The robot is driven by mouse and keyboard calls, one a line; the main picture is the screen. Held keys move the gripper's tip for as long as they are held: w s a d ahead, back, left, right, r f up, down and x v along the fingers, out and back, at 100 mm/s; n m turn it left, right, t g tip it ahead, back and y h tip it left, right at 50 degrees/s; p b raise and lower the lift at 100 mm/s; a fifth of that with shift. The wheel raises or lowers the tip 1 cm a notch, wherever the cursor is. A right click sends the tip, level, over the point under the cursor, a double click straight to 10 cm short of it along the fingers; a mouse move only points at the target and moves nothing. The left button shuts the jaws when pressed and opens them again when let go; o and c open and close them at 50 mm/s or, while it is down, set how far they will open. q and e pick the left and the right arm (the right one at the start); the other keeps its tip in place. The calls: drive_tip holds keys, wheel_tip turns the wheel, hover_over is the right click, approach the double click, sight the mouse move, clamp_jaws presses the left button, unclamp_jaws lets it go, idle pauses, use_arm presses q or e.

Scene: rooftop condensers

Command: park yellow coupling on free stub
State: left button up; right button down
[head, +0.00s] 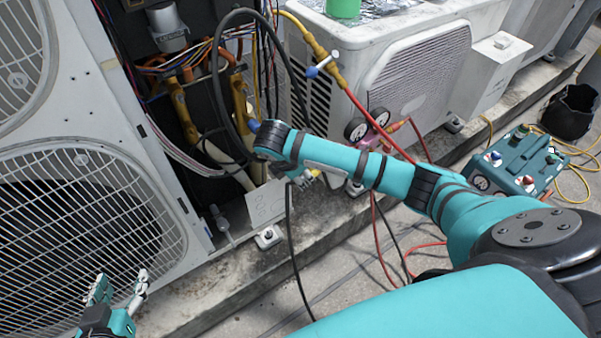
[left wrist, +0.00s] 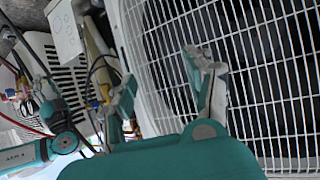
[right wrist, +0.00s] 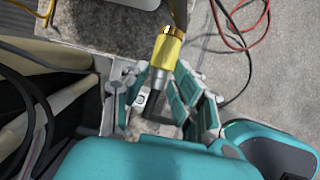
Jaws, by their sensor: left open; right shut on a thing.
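The yellow coupling (right wrist: 168,50) has a brass end and a black hose at its other end. In the right wrist view my right gripper (right wrist: 163,98) is shut on it at the hose end, and the yellow sleeve points up past the fingertips. In the head view my right arm hides most of that gripper; a small yellow bit (head: 316,172) shows beside the arm. A dark part lies just beyond the brass end; I cannot tell if it is the stub or if they touch. My left gripper (head: 117,289) is open and empty before the fan grille, also in the left wrist view (left wrist: 165,85).
A large white condenser (head: 110,150) stands left, its open bay (head: 215,90) full of pipes and wires. A second condenser (head: 400,60) stands behind. A teal gauge box (head: 515,160) sits on the ground right. Red, black and yellow hoses trail across the floor.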

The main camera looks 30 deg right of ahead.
drive_tip(key=shift+w+d, duration=0.1)
drive_tip(key=shift+d, duration=1.45)
drive_tip(key=shift+d+b, duration=0.3)
drive_tip(key=shift+d, duration=0.5)
use_arm(q)
drive_tip(key=shift+w+d+r+t, duration=0.15)
drive_tip(key=shift+w+r+t, duration=0.2)
drive_tip(key=shift+r, duration=0.2)
drive_tip(key=shift+w+d+r+t, duration=0.15)
drive_tip(key=shift+w+r+t, duration=0.15)
drive_tip(key=shift+r, duration=0.2)
drive_tip(key=shift+f, duration=0.15)
use_arm(e)
drive_tip(key=shift+r, duration=0.15)
use_arm(q)
drive_tip(key=shift+s+a+f+g, duration=0.15)
drive_tip(key=shift+s+f+g, duration=0.25)
drive_tip(key=shift+f, duration=0.15)
drive_tip(key=shift+w+r+t, duration=0.25)
drive_tip(key=shift+w+r, duration=0.05)
drive_tip(key=shift+r, duration=0.1)
use_arm(e)
drive_tip(key=shift+w+d, duration=0.1)
drive_tip(key=shift+d, duration=0.2)
use_arm(q)
drive_tip(key=shift+w+d+r, duration=0.1)
drive_tip(key=shift+d+r, duration=0.1)
use_arm(e)
drive_tip(key=shift+d, duration=0.85)
